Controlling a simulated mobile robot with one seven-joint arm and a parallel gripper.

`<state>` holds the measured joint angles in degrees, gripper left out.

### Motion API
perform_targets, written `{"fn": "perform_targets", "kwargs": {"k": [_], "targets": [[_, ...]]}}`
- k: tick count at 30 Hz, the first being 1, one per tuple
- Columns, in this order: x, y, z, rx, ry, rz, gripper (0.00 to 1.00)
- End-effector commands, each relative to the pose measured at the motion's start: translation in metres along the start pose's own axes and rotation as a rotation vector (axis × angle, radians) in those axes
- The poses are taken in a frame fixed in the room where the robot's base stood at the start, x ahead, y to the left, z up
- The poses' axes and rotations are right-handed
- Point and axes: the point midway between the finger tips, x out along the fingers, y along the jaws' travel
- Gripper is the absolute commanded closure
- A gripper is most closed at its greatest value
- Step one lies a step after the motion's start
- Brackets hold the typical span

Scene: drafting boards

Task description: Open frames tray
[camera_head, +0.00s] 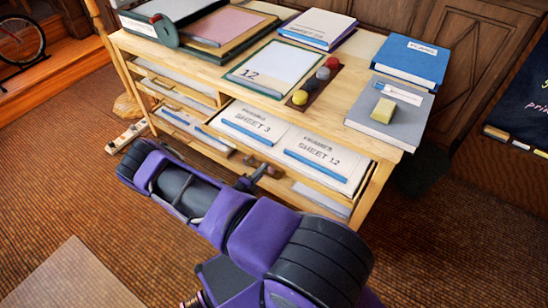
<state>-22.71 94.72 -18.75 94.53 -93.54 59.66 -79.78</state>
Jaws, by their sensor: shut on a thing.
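The wooden drafting cabinet (330,128) has flat trays under its top. The tray at the right (283,174) holds two white sheets, a SHEET 3 (247,122) and a SHEET 12 (318,158), both with a blue strip. Their small upper label seems to read FRAMES. A brown handle (256,164) sits at the middle of this tray's front. My purple and black gripper (251,179) is at the handle and shut on it. The fingertips are small and partly hidden. How far the tray stands out is hard to tell.
More trays (180,92) are at the cabinet's left. The top carries a framed sheet marked 12 (276,66), several coloured pucks (311,83), a grey book with a yellow block (390,108) and a blue book (412,60). Brown carpet (440,250) is open at the front right.

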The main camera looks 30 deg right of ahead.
Motion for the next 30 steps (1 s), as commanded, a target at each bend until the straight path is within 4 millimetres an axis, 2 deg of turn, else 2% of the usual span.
{"fn": "perform_targets", "kwargs": {"k": [1, 6, 15, 21, 30], "targets": [[-0.015, 0.004, 0.002, -0.001, -0.006, -0.001, 1.00], [-0.061, 0.014, 0.002, 0.000, -0.006, -0.001, 1.00], [-0.128, 0.028, 0.001, 0.001, -0.004, 0.000, 1.00], [-0.155, 0.033, 0.001, 0.001, -0.002, 0.000, 1.00], [-0.169, 0.035, 0.001, 0.001, -0.001, -0.002, 1.00]]}}
